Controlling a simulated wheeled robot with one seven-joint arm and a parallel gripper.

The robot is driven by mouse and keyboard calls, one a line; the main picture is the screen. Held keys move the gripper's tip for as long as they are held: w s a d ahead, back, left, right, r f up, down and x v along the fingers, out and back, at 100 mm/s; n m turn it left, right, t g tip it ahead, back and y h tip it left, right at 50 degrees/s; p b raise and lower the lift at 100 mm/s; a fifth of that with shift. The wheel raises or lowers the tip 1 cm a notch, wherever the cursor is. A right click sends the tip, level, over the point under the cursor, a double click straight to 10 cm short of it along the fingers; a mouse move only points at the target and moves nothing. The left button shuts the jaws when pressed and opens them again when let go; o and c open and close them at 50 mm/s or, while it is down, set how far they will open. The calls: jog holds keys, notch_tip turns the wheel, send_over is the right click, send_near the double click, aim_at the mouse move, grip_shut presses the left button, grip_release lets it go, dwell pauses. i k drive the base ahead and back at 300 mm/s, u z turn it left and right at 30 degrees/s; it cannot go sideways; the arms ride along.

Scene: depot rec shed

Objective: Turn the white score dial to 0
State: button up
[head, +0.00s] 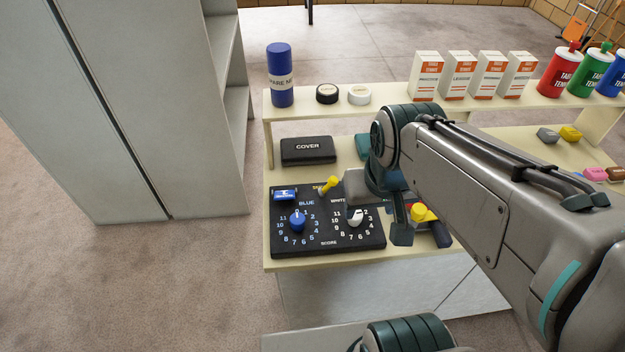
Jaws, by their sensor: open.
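The black score panel (328,240) lies on the lower shelf of the cream bench. The white score dial (356,218) is on its right half. My gripper hangs over the upper right of that dial and hides the top of its number ring, so I cannot tell where its pointer stands. The blue dial (297,222) is on the left half, in full view. My gripper (376,218) is open, with one dark finger in plain view just right of the panel. I cannot tell whether it touches the white dial.
A yellow-tipped lever (328,184) and a blue switch (285,194) sit at the panel's back edge. A black cover (307,150) lies behind. A grey cabinet (150,110) stands left. Bottles, boxes and cans line the upper shelf (390,108).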

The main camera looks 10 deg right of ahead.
aim_at(355, 221)
jog(key=u, duration=1.7)
jog(key=k, duration=0.8)
jog(key=z, duration=1.1)
jog(key=i, duration=0.5)
jog(key=z, duration=0.05)
